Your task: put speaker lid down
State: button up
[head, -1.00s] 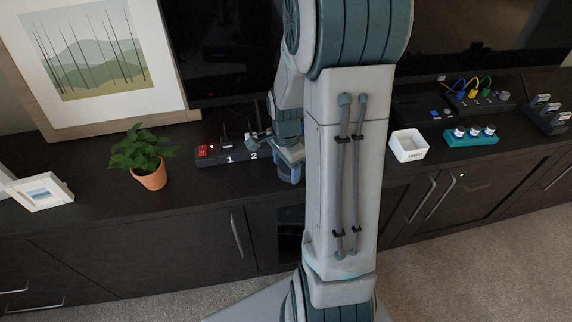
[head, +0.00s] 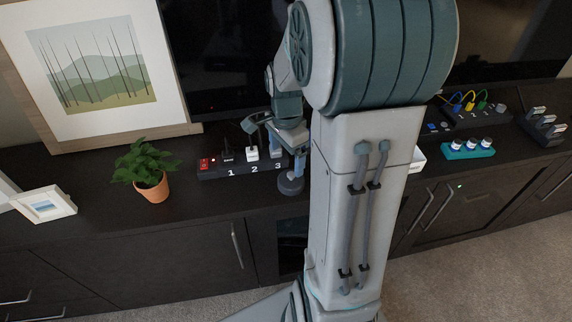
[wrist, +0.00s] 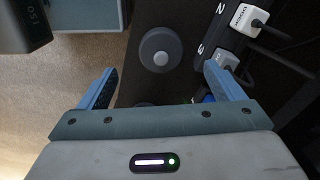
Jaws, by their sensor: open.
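A round dark grey disc with a lighter raised centre, which looks like the speaker lid (wrist: 160,50), lies on the dark cabinet top in the wrist view. In the head view a dark round piece (head: 291,184) shows just below my gripper (head: 287,160), near the cabinet's front edge. My gripper's blue fingers are spread apart and empty in the wrist view (wrist: 162,78), with the disc beyond and between their tips. Whether the disc sits on a speaker or lies flat, I cannot tell. Another dark round part (wrist: 145,104) is partly hidden behind the gripper.
A power strip (head: 207,175) with plugs and numbers 1 to 3 lies behind and left of my gripper. A potted plant (head: 146,170) and a small frame (head: 45,204) stand further left. A teal holder (head: 468,150) is at the right. My arm hides the middle.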

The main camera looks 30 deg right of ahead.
jog(key=s+a+r+n+t, duration=0.2)
jog(key=s+a+r+n, duration=0.5)
jog(key=n, duration=0.9)
jog(key=s+a, duration=0.3)
jog(key=s, duration=0.2)
jog(key=shift+a+n, duration=0.3)
jog(key=shift+a, duration=0.1)
